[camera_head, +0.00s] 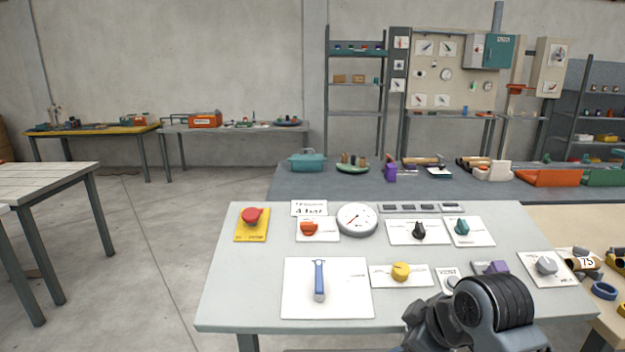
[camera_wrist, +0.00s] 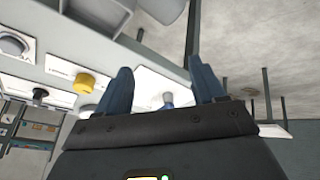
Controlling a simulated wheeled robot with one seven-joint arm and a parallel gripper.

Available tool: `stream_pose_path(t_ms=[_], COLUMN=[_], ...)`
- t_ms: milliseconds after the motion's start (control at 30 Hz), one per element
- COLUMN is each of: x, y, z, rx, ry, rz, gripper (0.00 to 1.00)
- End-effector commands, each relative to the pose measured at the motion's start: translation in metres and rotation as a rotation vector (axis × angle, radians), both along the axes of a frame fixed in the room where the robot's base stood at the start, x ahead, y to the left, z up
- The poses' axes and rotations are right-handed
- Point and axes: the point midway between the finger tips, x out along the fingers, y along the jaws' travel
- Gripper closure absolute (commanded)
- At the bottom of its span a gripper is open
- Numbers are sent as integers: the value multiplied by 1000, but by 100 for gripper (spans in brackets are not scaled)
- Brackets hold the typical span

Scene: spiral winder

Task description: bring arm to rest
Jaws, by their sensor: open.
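My arm (camera_head: 470,315) reaches in at the lower right of the head view, over the front right part of the panel table. My gripper (camera_wrist: 162,76) shows in the wrist view with its two dark blue fingers spread apart and nothing held between them. Beyond the fingers, a blue lever (camera_wrist: 167,98) on a white plate shows partly, its lower part hidden by the gripper body. In the head view the same lever (camera_head: 319,280) stands clear of my arm. The fingers cannot be made out in the head view.
The panel table (camera_head: 240,290) carries a red button (camera_head: 252,216), an orange knob (camera_head: 309,229), a gauge (camera_head: 357,219), a yellow knob (camera_head: 401,271) and several other controls. A bench (camera_head: 290,190) with a teal box (camera_head: 308,160) stands behind. Open floor (camera_head: 150,260) lies left.

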Motion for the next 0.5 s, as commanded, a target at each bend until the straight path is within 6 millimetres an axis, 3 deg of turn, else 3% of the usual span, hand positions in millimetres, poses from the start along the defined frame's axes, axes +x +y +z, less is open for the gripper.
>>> stream_pose_path(t_ms=[200, 500], x=[-44, -126], y=[33, 49], z=[-45, -83], rx=[162, 345], ry=[-73, -183], rz=[-132, -357], gripper=[31, 31])
